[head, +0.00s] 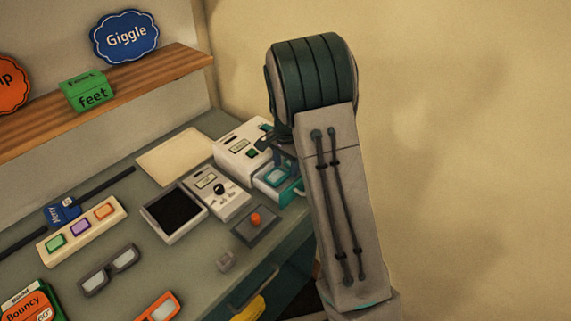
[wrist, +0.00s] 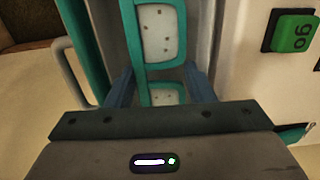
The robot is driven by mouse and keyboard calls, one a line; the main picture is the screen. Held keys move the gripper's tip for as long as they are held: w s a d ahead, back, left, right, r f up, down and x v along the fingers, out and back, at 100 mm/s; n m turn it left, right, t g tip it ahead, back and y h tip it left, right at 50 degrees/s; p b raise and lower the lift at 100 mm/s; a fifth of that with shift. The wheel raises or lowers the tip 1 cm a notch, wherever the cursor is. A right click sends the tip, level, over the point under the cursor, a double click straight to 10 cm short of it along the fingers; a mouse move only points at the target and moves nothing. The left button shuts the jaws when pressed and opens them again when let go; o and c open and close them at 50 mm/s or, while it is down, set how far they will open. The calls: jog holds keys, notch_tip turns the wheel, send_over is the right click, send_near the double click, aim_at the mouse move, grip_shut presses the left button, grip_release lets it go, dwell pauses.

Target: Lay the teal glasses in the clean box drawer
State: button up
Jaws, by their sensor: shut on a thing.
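The teal glasses (wrist: 139,40) have pale speckled lenses and sit between my gripper's two blue fingers (wrist: 160,82) in the wrist view. My gripper is shut on them. In the wrist view they are at the pulled-out drawer (wrist: 88,42), which has a teal edge and a pale handle; I cannot tell whether they touch its floor. In the head view the drawer (head: 284,197) juts from the front of the white box (head: 238,143). My arm hides part of the box and gripper there.
A green "go" button (wrist: 293,33) is on the white box. Left of the drawer are a white device with a knob (head: 215,192), a black-faced tray (head: 174,214) and a red-button plate (head: 255,222). Dark-framed glasses (head: 110,269) and orange glasses (head: 158,307) lie nearer the front.

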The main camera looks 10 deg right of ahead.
jog(key=shift+f+b, duration=0.6)
jog(key=shift+f, duration=0.3)
dwell(1.4)
jog(key=o, duration=1)
jog(key=shift+r, duration=0.15)
jog(key=shift+r+p, duration=0.2)
jog(key=shift+p, duration=0.1)
jog(key=shift+o, duration=1)
jog(key=shift+r, duration=0.4)
jog(key=shift+r+p, duration=2.35)
jog(key=shift+r, duration=0.95)
